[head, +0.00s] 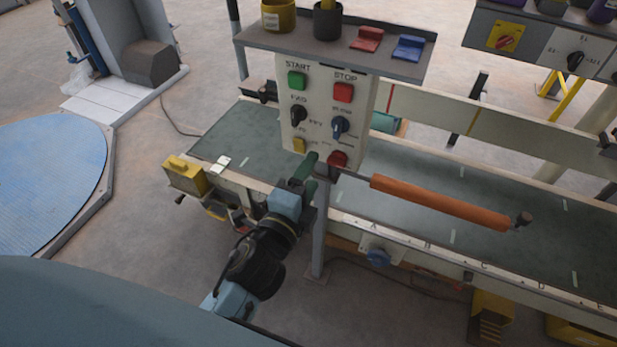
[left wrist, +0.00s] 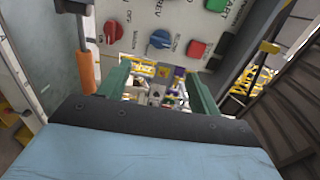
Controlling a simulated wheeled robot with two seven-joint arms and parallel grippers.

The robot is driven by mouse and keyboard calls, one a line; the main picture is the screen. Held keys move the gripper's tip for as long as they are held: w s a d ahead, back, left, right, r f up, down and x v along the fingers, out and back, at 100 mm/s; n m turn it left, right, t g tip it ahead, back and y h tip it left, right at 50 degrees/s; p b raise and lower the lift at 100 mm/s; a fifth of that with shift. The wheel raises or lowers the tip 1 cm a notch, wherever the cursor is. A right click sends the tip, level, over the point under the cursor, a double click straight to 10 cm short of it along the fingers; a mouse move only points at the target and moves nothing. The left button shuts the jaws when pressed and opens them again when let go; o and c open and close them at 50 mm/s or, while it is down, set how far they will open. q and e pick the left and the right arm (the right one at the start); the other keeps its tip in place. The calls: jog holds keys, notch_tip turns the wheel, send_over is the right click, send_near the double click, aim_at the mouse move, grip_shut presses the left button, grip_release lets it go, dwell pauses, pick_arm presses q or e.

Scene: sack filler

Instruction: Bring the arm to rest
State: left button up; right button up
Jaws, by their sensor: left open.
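My left arm reaches up from the bottom of the head view. Its gripper (head: 309,176) is just below the control panel (head: 325,118), with its two green fingers apart. In the left wrist view the gripper (left wrist: 158,86) is open, with nothing held between the fingers. The panel also shows upside down in that view (left wrist: 160,12), beyond the fingertips. I cannot tell whether a finger touches the panel's lower edge or the red knob (head: 338,160) there. My right gripper is not in view.
An orange bar (head: 440,203) sticks out to the right beside the gripper. The conveyor (head: 430,190) runs behind, with a yellow box (head: 185,174) at its left end. A shelf (head: 335,47) with cups tops the panel. Floor is clear at the lower left of the conveyor.

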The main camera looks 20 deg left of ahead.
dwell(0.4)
pick_arm(q)
jog(key=s+f+n+g, duration=0.2)
jog(key=s+f+g, duration=0.1)
jog(key=f, duration=0.9)
jog(key=s+f+n+g+b, duration=0.1)
jog(key=s+f+n+g, duration=0.25)
jog(key=f, duration=0.75)
jog(key=s+f+n+g, duration=0.2)
jog(key=s+f, duration=0.2)
jog(key=f, duration=0.8)
jog(key=s+a+f+n+g, duration=0.4)
jog(key=s+f, duration=0.5)
jog(key=s, duration=0.4)
jog(key=s+a+f+n+g+b, duration=0.1)
jog(key=s+a+f+n+g, duration=0.3)
jog(key=s+f, duration=0.5)
jog(key=s+a, duration=0.1)
jog(key=s, duration=0.4)
jog(key=shift+f+y, duration=0.15)
jog(key=shift+y, duration=0.15)
jog(key=shift+w+g, duration=0.1)
jog(key=shift+g, duration=0.15)
